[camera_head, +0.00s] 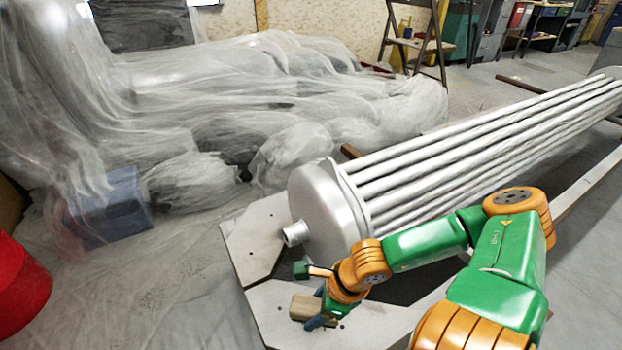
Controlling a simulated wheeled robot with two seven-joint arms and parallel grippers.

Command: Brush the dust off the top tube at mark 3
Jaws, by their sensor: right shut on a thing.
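A grey metal tube bundle (480,150) lies lengthwise from the centre to the upper right, with several parallel tubes. A round end plate (325,215) with a short pipe stub closes its near end. My right gripper (318,302) is low at the centre, in front of the end plate. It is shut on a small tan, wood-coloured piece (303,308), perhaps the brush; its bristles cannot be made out. The gripper is apart from the tubes. Mark 3 and the dust are too small to tell. My left gripper is out of view.
The bundle rests over a pale flat frame (250,250) on the floor. Plastic sheeting (240,90) covers bulky shapes at the left. A red rounded object (18,290) is at the lower left, and a folding ladder (415,40) stands behind. Bare floor lies at the upper right.

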